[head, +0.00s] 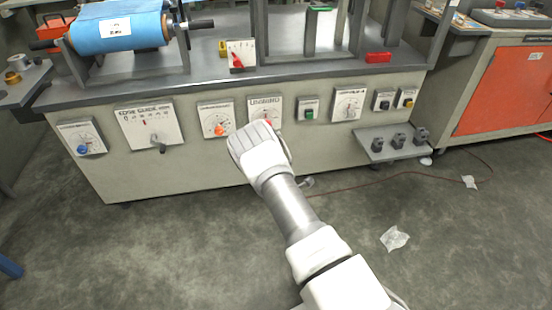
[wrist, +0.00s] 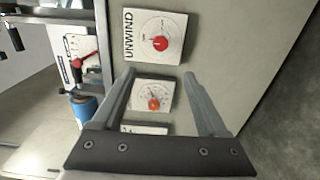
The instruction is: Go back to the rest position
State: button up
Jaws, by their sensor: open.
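My gripper (wrist: 160,76) is open in the wrist view, its two grey fingers spread apart with nothing between them. Beyond the fingers is a panel with an orange knob (wrist: 153,104), which looks untouched. The UNWIND panel with a red knob (wrist: 161,43) lies just past the fingertips. In the head view my arm reaches forward to the machine's front, and its white end (head: 258,150) hides the fingers and covers part of the UNWIND panel (head: 264,105). The orange knob (head: 219,131) shows to its left.
The machine front (head: 190,180) carries several dials and buttons. A small grey shelf (head: 385,155) juts out at right. A blue film roll (head: 118,27) sits on top at left. An orange cabinet (head: 500,90) stands at right. Scraps (head: 394,238) and a cable lie on otherwise open floor.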

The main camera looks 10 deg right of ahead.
dwell(0.4)
notch_tip(320, 180, up, 21)
jog(key=d+m+g+h, duration=0.1)
jog(key=m+g, duration=0.4)
jog(key=m, duration=0.5)
jog(key=s+a+r+m+g+y, duration=0.1)
jog(key=s+a+r+m+g, duration=0.2)
jog(key=s+r, duration=0.85)
jog(key=s+r+m+g, duration=0.2)
jog(key=s, duration=1.2)
jog(key=s+r+m+g, duration=0.2)
jog(key=s+m, duration=0.1)
jog(key=s, duration=1.2)
notch_tip(320, 180, up, 28)
jog(key=p, duration=2.8)
jog(key=shift+s+a, duration=0.15)
jog(key=shift+s, duration=0.1)
